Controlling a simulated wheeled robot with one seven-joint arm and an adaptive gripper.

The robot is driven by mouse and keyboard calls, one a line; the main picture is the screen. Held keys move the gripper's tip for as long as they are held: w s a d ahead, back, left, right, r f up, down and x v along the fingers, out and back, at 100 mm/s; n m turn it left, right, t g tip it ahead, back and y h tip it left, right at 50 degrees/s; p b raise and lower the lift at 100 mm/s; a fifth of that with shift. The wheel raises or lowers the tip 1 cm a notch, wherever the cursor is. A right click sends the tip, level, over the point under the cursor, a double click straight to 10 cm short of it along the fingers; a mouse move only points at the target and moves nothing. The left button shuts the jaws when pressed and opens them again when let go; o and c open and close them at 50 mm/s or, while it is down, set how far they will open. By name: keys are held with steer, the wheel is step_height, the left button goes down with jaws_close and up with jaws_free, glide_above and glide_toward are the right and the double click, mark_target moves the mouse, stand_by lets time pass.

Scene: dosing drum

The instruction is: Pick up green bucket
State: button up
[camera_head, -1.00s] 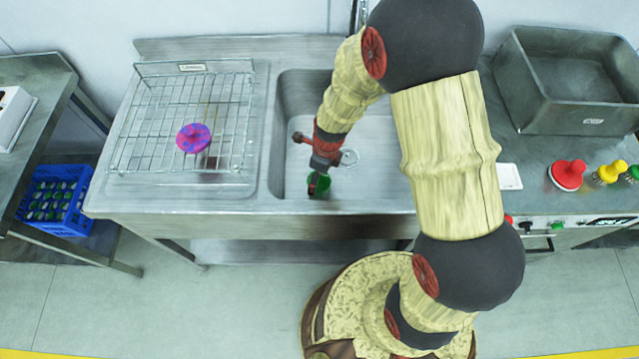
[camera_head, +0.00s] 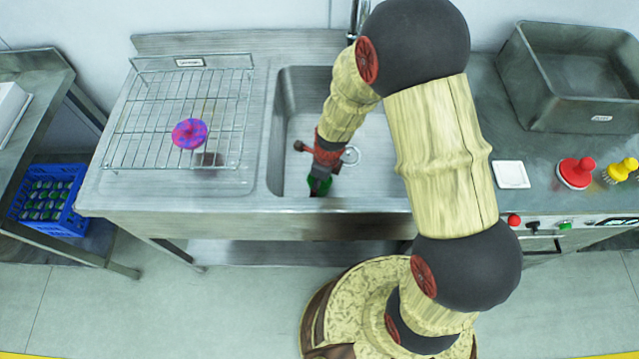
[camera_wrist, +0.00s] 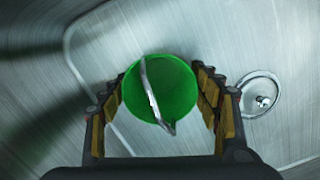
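The green bucket (camera_head: 327,184) is in the sink basin, near its front edge, mostly hidden behind my gripper in the head view. In the wrist view I look down into the bucket (camera_wrist: 178,90), with its grey handle lying across the opening. My gripper (camera_wrist: 160,85) has its two fingers spread, one on each side of the bucket, with the fingertips close to its walls. I cannot tell whether they touch it. In the head view my gripper (camera_head: 320,178) points down into the sink.
The sink (camera_head: 290,130) has walls close around my gripper, and a round drain (camera_wrist: 262,97) lies right of the bucket. A wire rack (camera_head: 150,110) with a pink-purple round object (camera_head: 189,133) is left. A grey bin (camera_head: 565,75), white dish (camera_head: 511,174) and red knobbed object (camera_head: 576,173) are right.

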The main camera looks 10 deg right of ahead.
steer(key=c, duration=0.8)
step_height(320, 180, up, 10)
steer(key=p, duration=0.4)
steer(key=shift+p, duration=0.35)
steer(key=shift+c, duration=0.2)
